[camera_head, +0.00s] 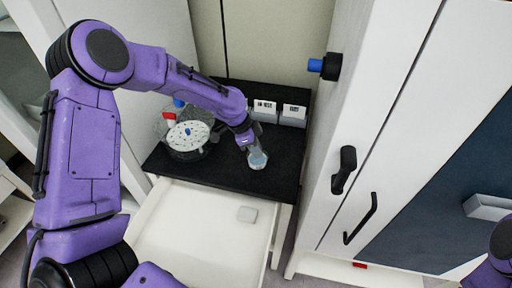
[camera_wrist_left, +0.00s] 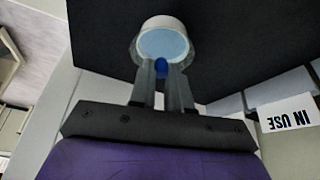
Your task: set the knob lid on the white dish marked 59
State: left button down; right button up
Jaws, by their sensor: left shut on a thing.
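My left gripper (camera_head: 249,145) is over the right part of the black tabletop, pointing down. In the left wrist view its fingers (camera_wrist_left: 163,82) are shut on the blue knob (camera_wrist_left: 161,67) of the lid. A round white dish (camera_wrist_left: 158,21) with a pale blue face is right at the fingertips, and it also shows in the head view (camera_head: 257,160). The lid's edge is hard to tell from the dish, and I cannot tell whether the lid rests fully on it. No number is readable. My right gripper is out of view.
A round container with a dotted white top (camera_head: 187,136) stands left of the gripper, beside a red-capped vessel (camera_head: 169,121). Two white signs stand behind; one reads IN USE (camera_wrist_left: 287,113). An open white drawer (camera_head: 190,225) juts out in front, holding a small pale block (camera_head: 247,214). A white cabinet (camera_head: 385,90) stands right.

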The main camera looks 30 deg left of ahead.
pick_arm(q)
jog(key=shift+f, duration=0.35)
dwell(0.4)
jog(key=c, duration=0.5)
grip_release()
jog(key=shift+r+p, duration=2.9)
jog(key=shift+r, duration=0.15)
